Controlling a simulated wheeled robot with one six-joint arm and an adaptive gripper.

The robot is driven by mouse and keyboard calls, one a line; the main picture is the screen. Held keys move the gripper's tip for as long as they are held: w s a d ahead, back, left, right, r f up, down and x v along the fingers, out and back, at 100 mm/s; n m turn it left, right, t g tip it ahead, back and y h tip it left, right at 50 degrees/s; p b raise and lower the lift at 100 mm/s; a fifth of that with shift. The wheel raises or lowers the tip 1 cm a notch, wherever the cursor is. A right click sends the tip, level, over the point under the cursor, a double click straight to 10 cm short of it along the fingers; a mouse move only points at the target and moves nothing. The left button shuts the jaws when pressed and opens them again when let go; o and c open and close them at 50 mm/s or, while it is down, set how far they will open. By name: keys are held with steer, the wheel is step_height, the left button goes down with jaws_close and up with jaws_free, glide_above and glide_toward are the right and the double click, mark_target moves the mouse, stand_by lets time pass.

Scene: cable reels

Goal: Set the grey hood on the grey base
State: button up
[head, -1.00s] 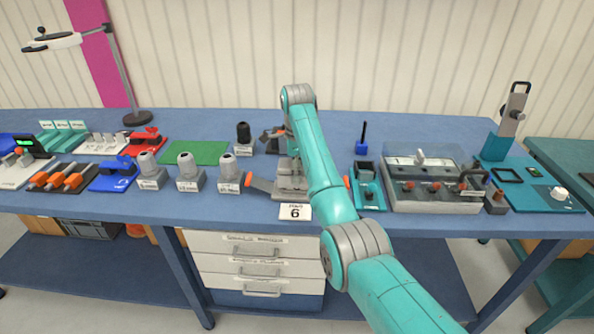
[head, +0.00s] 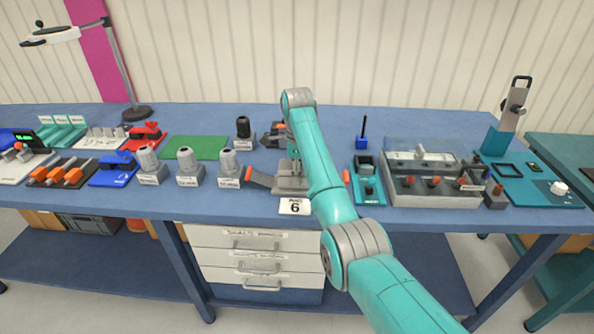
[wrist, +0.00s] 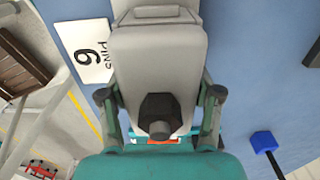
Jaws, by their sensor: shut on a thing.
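In the wrist view my gripper (wrist: 160,94) is shut on the grey hood (wrist: 158,62), with a finger on each side. The hood's dark hexagonal cable fitting (wrist: 160,115) faces the camera. In the head view the grey base (head: 290,184) is on the bench behind the "6" card (head: 295,206), partly covered by my arm. My gripper is just above or at the base there, mostly hidden behind the arm. I cannot tell whether hood and base touch. The card also shows in the wrist view (wrist: 88,50), beside the hood.
Several grey hoods stand left of the base, the nearest (head: 229,168) close by. A teal fixture (head: 367,184) and a grey test box (head: 435,190) are to the right. A green mat (head: 195,149) lies behind.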

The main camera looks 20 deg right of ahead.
steer(key=o, duration=1.4)
